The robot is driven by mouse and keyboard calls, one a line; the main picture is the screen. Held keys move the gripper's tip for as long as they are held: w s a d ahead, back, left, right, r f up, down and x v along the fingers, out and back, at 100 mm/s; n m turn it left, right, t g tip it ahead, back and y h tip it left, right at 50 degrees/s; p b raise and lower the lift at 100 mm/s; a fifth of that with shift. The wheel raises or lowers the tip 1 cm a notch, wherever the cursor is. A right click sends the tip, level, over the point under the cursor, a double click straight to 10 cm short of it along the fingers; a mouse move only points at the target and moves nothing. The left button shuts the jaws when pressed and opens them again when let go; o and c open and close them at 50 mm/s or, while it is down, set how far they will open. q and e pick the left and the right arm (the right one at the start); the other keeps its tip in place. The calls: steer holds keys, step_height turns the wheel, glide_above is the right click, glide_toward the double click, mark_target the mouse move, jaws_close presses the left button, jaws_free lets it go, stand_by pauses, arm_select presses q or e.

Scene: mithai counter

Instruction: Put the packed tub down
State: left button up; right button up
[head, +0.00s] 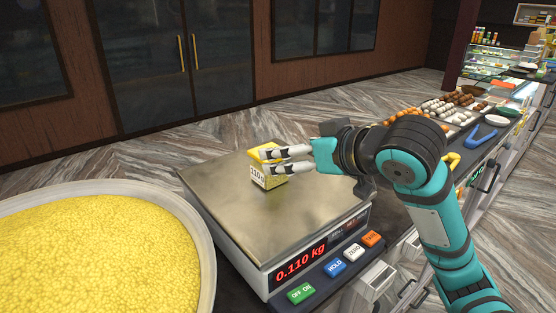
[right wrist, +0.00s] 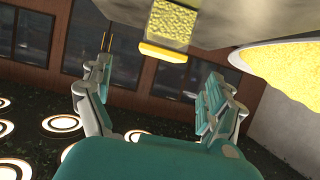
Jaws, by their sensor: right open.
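A small clear tub (head: 271,180) of yellow sweet with a yellow lid and a white label stands upright on the steel pan (head: 215,205) of the scale. The red display (head: 300,262) reads 0.110 kg. My right gripper (head: 266,163) reaches in from the right, its fingers overlapping the tub in the head view. In the right wrist view the gripper (right wrist: 157,92) is open, with nothing between its fingers, and the tub (right wrist: 168,20) shows beyond the fingertips. Whether a finger touches the tub cannot be told. My left gripper is not in view.
A big round bowl (head: 205,250) of yellow sweet stands left of the scale and also shows in the right wrist view (right wrist: 290,60). Scale buttons (head: 335,268) line its front.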

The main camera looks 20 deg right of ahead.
steer(key=v, duration=0.4)
steer(key=shift+b, duration=0.4)
